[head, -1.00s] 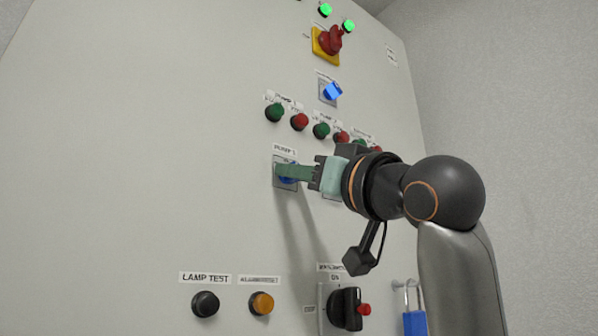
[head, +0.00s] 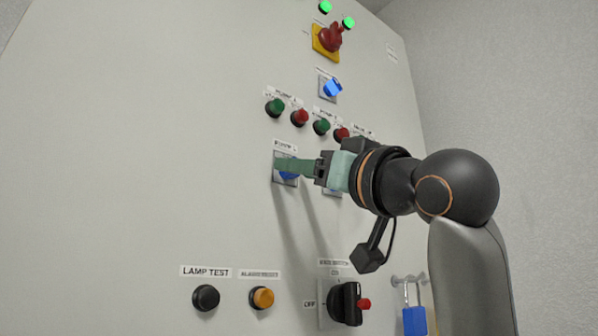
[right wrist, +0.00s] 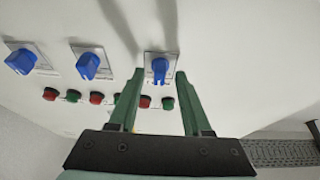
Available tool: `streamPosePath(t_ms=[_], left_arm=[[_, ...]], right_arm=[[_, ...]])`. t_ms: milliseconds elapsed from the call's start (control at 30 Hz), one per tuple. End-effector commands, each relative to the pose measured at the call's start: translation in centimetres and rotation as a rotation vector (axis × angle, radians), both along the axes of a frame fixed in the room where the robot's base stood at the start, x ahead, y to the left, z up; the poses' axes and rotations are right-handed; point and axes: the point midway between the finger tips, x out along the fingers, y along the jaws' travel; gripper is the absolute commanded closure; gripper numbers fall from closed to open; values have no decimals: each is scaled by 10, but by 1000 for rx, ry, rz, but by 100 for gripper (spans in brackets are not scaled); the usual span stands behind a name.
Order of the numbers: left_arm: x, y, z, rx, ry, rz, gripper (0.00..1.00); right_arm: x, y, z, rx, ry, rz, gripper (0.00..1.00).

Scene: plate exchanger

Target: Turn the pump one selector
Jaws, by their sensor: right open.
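The pump one selector is a blue knob (head: 289,174) on a pale square plate under a "PUMP 1" label on the panel. My right gripper (head: 281,165) reaches in from the right, and its green fingers partly hide the knob. In the right wrist view the knob (right wrist: 160,68) stands between the two spread fingertips of the gripper (right wrist: 157,80), with a gap showing on both sides. Its grip ridge looks about upright in that view. The right gripper is open. My left gripper is not in view.
Green and red buttons (head: 299,117) sit just above the selector. Lamp test button (head: 206,298), amber button (head: 262,298), black rotary switch (head: 345,303) and blue padlock (head: 414,321) are below.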

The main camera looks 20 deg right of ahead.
Motion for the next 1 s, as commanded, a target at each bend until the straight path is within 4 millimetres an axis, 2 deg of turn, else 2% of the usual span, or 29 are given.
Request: streamPosePath(t_ms=[33,200,500,700,1000], left_arm=[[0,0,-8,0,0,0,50],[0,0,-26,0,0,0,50],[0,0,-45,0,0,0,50],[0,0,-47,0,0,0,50],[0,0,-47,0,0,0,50]], right_arm=[[-8,-4,-7,1,-4,-1,51],[-41,-15,-22,-1,-7,-1,51],[-88,-32,-41,1,-3,-1,51],[-98,-36,-44,1,-1,-1,51],[-98,-36,-44,0,0,-1,51]])
